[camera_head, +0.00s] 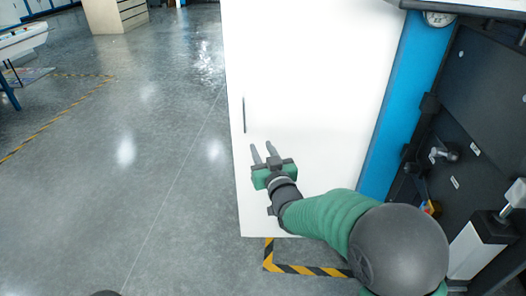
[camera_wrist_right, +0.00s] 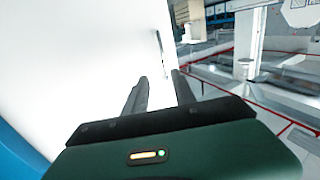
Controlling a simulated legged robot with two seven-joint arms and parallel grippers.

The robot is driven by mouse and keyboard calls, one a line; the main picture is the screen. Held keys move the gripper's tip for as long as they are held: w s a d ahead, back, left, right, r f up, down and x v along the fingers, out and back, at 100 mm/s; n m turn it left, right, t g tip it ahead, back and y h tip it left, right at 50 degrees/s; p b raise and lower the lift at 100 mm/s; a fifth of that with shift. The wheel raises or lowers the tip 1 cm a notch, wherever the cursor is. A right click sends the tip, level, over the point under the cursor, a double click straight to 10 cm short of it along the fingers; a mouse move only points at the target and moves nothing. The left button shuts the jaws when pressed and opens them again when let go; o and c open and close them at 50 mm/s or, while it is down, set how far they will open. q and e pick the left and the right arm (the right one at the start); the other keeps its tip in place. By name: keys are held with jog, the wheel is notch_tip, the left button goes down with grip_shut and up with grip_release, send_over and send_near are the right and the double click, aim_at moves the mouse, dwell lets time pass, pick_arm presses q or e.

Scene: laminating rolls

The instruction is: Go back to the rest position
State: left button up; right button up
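My right gripper (camera_head: 263,155) is in front of a tall white cabinet door (camera_head: 310,70) in the head view, its two fingers apart with nothing between them. In the right wrist view the fingers (camera_wrist_right: 162,92) also stand apart and empty, pointing along the white door (camera_wrist_right: 75,60). The door's dark handle (camera_head: 244,114) is a little above and left of the fingertips, and the gripper is not holding it. The handle also shows in the wrist view (camera_wrist_right: 160,45). My left gripper is not in view; a small dark shape at the bottom edge cannot be made out.
A blue panel (camera_head: 398,100) and dark machinery (camera_head: 485,95) stand close on the right of the white door. Black-and-yellow floor tape (camera_head: 305,270) runs in front of it. The grey floor (camera_head: 130,190) on the left is open. A drawer cabinet (camera_head: 115,14) stands far back.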

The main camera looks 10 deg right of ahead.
jog(key=shift+s+r, duration=0.1)
jog(key=s+d+f+g, duration=0.3)
jog(key=s+f+g, duration=0.25)
jog(key=f, duration=0.35)
jog(key=s+d+f+g, duration=0.1)
jog(key=s+f+g, duration=0.25)
jog(key=s, duration=0.55)
jog(key=s+d+f+g+h, duration=0.1)
jog(key=s+f+g, duration=0.25)
jog(key=s, duration=0.55)
jog(key=s+d+f+g, duration=0.1)
jog(key=s+f+g, duration=0.3)
jog(key=s, duration=0.5)
notch_tip(320, 180, up, 20)
jog(key=t+p, duration=0.1)
jog(key=p, duration=2)
jog(key=shift+w+r+m+p, duration=0.15)
jog(key=shift+m+p, duration=0.2)
jog(key=shift+m, duration=0.05)
jog(key=shift+a, duration=0.15)
